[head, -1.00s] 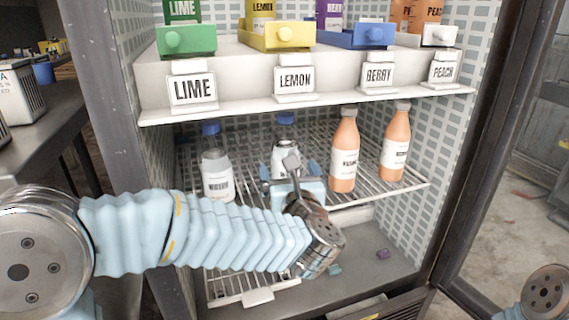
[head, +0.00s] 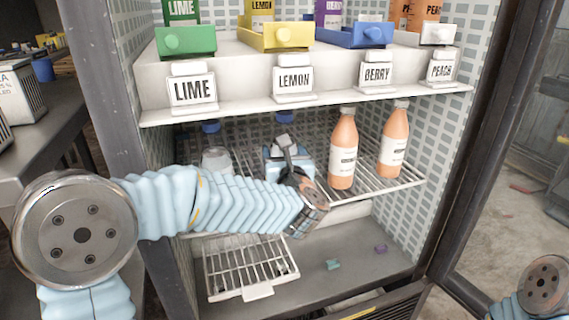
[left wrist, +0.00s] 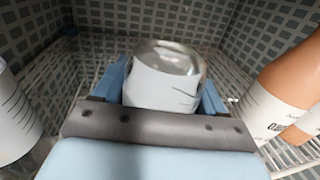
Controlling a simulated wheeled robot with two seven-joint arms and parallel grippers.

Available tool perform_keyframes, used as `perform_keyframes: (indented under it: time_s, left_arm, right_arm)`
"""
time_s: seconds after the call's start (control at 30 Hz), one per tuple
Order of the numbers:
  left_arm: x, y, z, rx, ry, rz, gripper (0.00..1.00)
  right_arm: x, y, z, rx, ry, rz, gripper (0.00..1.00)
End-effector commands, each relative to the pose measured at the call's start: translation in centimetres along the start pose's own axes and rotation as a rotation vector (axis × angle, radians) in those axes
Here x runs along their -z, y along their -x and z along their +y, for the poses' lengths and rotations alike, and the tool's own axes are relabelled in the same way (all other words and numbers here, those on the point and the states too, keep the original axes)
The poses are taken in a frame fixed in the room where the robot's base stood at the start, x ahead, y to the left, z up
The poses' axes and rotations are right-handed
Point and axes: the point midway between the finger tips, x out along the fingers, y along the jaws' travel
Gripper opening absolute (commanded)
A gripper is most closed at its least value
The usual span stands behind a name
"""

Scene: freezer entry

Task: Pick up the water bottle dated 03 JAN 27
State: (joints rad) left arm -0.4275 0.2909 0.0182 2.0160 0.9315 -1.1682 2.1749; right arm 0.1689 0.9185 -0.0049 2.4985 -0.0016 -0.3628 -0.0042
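A clear water bottle with a blue cap (head: 286,117) stands on the wire shelf at the back middle, mostly hidden by my left gripper (head: 289,158). In the left wrist view, a pale, clear-topped bottle (left wrist: 165,75) sits between the two light-blue fingers. The fingers are spread around it; I cannot tell whether they touch it. A second water bottle (head: 214,160), also blue-capped, stands to the left, its lower part hidden by my arm. It shows at the left edge of the left wrist view (left wrist: 14,120). No date is readable. My right gripper is out of view.
Two orange bottles (head: 343,150) (head: 394,140) stand right of my gripper, the nearer one close by. Above is a white shelf (head: 230,108) with flavour labels and coloured drawers. A lower wire rack (head: 240,268) and small scraps (head: 333,265) lie below. The freezer frame (head: 112,110) borders the left.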

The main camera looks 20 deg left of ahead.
Motion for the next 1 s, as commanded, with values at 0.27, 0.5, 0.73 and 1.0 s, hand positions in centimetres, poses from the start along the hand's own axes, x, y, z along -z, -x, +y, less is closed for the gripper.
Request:
perform_keyframes:
  time_s: [0.27, 0.5, 0.73, 1.0]
  left_arm:
    - [0.0, 0.0, 0.0, 0.000, 0.000, 0.000, 0.26]
    - [-0.1, 0.0, 0.0, 0.000, 0.001, -0.002, 0.17]
    - [-1.0, 0.0, 0.0, 0.001, 0.002, -0.004, 0.17]
    - [-3.7, 0.6, -0.1, 0.002, 0.003, -0.003, 0.17]
  right_arm:
    - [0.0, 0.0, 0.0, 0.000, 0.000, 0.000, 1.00]
    - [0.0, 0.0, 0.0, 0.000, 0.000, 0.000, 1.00]
    - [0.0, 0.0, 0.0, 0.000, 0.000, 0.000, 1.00]
    - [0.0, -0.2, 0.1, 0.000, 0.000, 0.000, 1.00]
